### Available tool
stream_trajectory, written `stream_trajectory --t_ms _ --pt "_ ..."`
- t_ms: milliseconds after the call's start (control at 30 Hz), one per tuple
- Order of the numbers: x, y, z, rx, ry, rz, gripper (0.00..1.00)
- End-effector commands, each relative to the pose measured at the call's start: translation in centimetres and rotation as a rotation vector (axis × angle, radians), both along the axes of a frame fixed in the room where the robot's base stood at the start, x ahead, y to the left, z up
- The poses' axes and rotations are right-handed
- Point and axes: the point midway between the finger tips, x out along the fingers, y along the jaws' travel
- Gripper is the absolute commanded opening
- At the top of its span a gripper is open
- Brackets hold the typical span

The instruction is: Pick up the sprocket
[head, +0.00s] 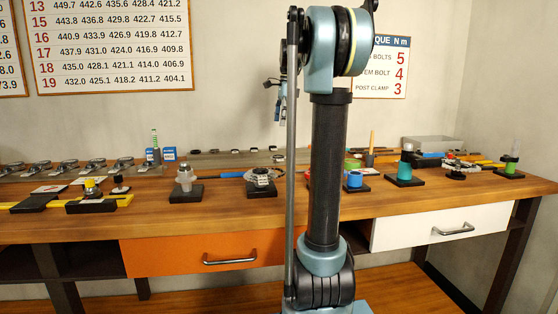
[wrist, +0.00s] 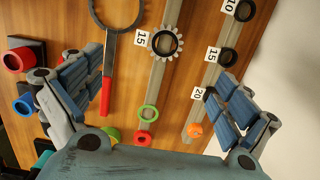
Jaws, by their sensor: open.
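The sprocket (wrist: 157,42) is a grey toothed ring with a dark inner ring. In the head view my gripper (head: 281,105) hangs high above the bench, partly behind my arm. I cannot pick out the sprocket in that view.
In the wrist view, a ring tool with a red handle (wrist: 108,82) lies left of the sprocket. A green ring (wrist: 148,112) and a red ring (wrist: 143,138) share its rail. A second rail (wrist: 213,85) to the right holds dark rings. The wooden bench (head: 222,204) is crowded.

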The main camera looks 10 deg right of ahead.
Motion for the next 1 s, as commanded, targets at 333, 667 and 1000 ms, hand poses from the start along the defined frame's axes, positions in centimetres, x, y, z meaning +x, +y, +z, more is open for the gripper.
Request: stream_trajectory --t_ms 333,667,1000 --pt "0.0 0.7 -5.6 0.000 0.000 0.000 0.97" --pt "0.0 0.9 -7.9 0.000 0.000 -0.001 0.97" --pt "-0.1 1.3 -11.8 -0.001 -0.003 -0.002 0.97"
